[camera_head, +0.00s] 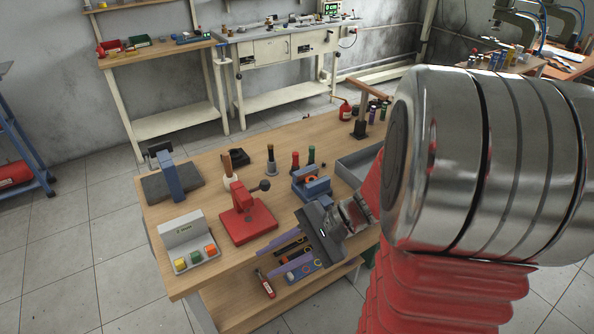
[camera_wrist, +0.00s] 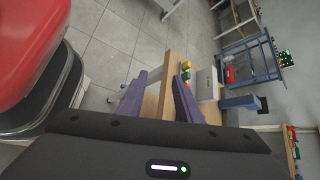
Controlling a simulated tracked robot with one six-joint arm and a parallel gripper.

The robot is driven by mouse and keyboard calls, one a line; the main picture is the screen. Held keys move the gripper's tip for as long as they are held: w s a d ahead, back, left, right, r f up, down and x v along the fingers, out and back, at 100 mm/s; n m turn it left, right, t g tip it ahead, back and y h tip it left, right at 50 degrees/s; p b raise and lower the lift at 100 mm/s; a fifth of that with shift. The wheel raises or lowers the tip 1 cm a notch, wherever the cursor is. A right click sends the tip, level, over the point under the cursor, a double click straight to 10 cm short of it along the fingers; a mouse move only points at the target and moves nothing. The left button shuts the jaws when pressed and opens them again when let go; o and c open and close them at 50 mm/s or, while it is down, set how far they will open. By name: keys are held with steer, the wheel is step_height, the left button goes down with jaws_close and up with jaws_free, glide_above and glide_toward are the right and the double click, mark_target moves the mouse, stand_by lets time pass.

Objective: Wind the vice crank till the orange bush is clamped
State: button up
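A small blue vice (camera_head: 318,187) stands on the wooden bench, right of the red press. An orange bush (camera_head: 309,180) shows at its top; I cannot tell whether the jaws touch it. The vice crank is not clearly distinguishable. My gripper (camera_head: 265,262) is in front of the vice, near the bench's front edge, with its purple fingers pointing left. In the wrist view the two purple fingers (camera_wrist: 159,76) are spread apart with nothing between them. The vice and bush do not show in the wrist view.
A red press (camera_head: 244,218) with a black ball handle stands left of my gripper. A box with coloured buttons (camera_head: 188,245) is at the bench's front left; a blue-posted stand (camera_head: 171,178) is behind it. Upright tools and a grey tray (camera_head: 355,165) lie beyond the vice.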

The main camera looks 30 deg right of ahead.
steer(key=w+d+f+m+t+h, duration=0.1)
steer(key=w+d+f+m+t, duration=0.1)
steer(key=d+m+t, duration=0.5)
steer(key=w+d+f+m+t, duration=0.2)
steer(key=d+m+t, duration=0.15)
steer(key=d, duration=0.45)
steer(key=s+d+f+m+t+h, duration=0.1)
steer(key=s+d+f+m+h, duration=0.1)
steer(key=d+m+h, duration=0.2)
steer(key=s+d+f+m+t+h, duration=0.2)
steer(key=d+f+m+h, duration=0.1)
steer(key=d, duration=0.7)
steer(key=shift+m+h, duration=0.9)
steer(key=shift+m, duration=0.35)
steer(key=shift+w+a, duration=0.1)
steer(key=shift+w, duration=0.05)
steer(key=shift+w+a, duration=0.2)
steer(key=shift+w, duration=6.6)
